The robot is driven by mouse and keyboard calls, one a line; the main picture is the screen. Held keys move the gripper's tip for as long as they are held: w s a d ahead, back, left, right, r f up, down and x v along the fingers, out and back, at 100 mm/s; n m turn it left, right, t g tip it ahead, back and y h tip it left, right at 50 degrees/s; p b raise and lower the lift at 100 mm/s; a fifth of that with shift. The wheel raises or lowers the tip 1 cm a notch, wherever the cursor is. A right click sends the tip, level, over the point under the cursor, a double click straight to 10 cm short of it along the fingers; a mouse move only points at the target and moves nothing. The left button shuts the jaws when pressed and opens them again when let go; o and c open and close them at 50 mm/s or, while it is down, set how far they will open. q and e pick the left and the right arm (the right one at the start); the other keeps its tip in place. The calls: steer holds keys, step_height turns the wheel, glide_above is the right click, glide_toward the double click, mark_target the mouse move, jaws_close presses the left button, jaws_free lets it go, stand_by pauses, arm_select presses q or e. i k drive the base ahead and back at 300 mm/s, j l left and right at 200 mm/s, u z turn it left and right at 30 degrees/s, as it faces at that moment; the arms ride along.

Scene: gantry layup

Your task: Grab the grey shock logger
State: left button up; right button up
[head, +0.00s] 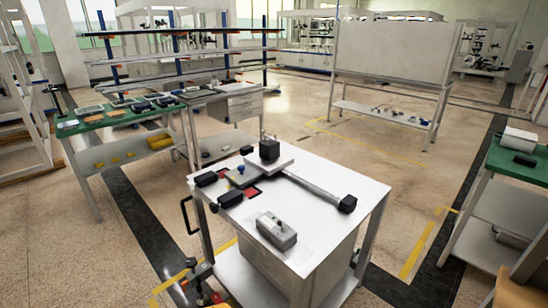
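The grey shock logger appears to be the grey box (277,231) with small fittings on its top. It lies near the front edge of a white-topped cart (335,205), in the middle of the head view. Nothing touches it from above and its top and front side are in plain sight.
Behind the box, a black-ended bar (320,190), a black cube (269,150) on a plate and several black blocks occupy the cart top. A green-topped bench (100,122) stands left, another (515,170) right. Open floor surrounds the cart.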

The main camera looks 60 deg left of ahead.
mark_target(266, 224)
steer(key=u, duration=1.95)
steer(key=i+j+z, duration=0.2)
steer(key=j+z, duration=0.2)
steer(key=i+j+z, duration=0.1)
steer(key=j+z, duration=0.75)
steer(key=j, duration=0.15)
steer(key=j+z, duration=0.4)
steer(key=k+j+z, duration=0.15)
steer(key=j+z, duration=0.3)
steer(key=j, duration=0.15)
steer(key=k+j+z, duration=0.2)
steer(key=j+z, duration=0.2)
steer(key=j, duration=0.1)
